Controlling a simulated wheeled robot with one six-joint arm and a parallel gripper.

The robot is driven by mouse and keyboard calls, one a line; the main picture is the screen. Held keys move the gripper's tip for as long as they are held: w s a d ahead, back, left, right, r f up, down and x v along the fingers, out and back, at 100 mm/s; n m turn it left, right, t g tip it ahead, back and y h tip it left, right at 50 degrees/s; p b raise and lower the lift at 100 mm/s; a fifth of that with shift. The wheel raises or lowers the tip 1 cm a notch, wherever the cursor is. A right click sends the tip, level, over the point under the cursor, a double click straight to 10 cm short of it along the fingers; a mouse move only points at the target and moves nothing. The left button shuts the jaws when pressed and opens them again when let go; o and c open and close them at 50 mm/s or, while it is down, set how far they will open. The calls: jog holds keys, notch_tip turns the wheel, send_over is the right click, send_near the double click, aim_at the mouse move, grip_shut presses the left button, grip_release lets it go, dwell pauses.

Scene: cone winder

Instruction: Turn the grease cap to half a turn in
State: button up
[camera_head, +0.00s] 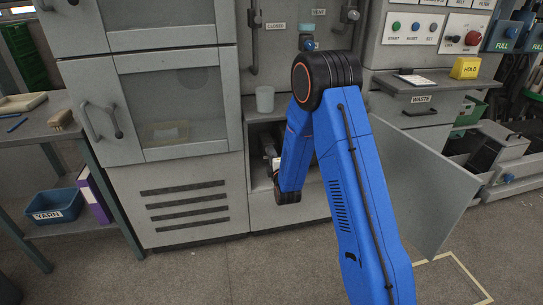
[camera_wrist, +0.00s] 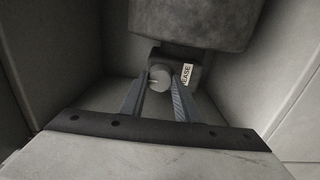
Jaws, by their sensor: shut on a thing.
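The grease cap (camera_wrist: 160,77) is a small pale round knob in the wrist view, with a thin mark on its face. It sits on a dark grey block beside a white label (camera_wrist: 187,73) that reads "EASE", its start cut off. My gripper (camera_wrist: 161,85) has its two grey fingers on either side of the cap, shut on it. In the head view my blue arm reaches into an open lower compartment (camera_head: 257,178) of the machine. There the cap and most of the gripper are hidden by the arm and the compartment edge.
An open grey door (camera_head: 425,190) hangs to the right of my arm. A pale cup (camera_head: 265,99) stands on the ledge above the compartment. In the wrist view a large grey housing (camera_wrist: 195,20) overhangs the cap, with compartment walls close on both sides.

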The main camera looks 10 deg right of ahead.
jog(key=shift+m, duration=0.8)
jog(key=o, duration=1)
jog(key=shift+o, duration=0.2)
jog(key=shift+s, duration=0.1)
